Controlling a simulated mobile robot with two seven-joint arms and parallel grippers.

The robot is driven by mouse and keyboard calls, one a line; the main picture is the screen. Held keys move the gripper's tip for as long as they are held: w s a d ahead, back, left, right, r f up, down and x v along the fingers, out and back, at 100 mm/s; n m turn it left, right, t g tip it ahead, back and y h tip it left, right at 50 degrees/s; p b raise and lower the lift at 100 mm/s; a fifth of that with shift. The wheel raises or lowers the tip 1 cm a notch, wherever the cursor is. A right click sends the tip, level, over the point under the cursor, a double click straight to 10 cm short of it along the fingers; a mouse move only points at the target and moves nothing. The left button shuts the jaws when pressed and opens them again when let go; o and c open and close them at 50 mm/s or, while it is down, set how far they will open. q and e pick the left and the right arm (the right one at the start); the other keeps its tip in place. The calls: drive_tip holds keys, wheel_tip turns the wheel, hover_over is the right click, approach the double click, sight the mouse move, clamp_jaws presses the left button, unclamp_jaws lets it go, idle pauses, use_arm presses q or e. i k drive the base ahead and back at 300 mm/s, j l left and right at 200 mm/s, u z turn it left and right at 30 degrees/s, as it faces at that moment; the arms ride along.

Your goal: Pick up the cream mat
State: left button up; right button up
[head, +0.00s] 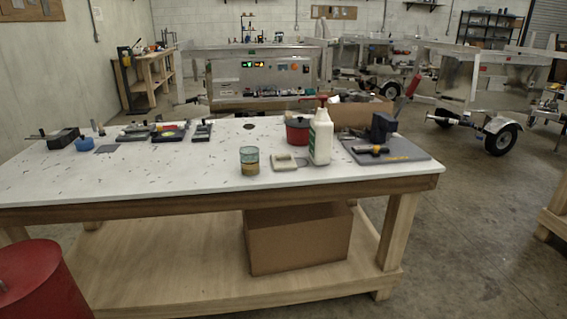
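A small, flat, cream-coloured square (285,161) lies on the white tabletop (190,176), right of the middle. It has a darker edge or loop at its right side. I cannot tell for sure that it is the cream mat. A glass jar (249,161) stands close to its left, and a white bottle (320,138) stands upright close to its right. A red pot (297,131) is behind it. Neither of my grippers shows in the head view.
A grey board (405,155) with a dark vise (382,127) lies at the table's right end. Several tools and a blue item (86,144) stand at the left. A cardboard box (300,240) sits on the lower shelf. A red drum (40,285) stands front left. The front left tabletop is mostly clear.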

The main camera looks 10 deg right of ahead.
sight(281, 162)
drive_tip(key=i+l+u, duration=0.15)
drive_tip(key=l, duration=0.2)
drive_tip(key=i+l+u, duration=0.35)
drive_tip(key=l, duration=0.4)
drive_tip(key=i+l+u, duration=0.2)
drive_tip(key=l, duration=0.25)
drive_tip(key=k+j, duration=0.05)
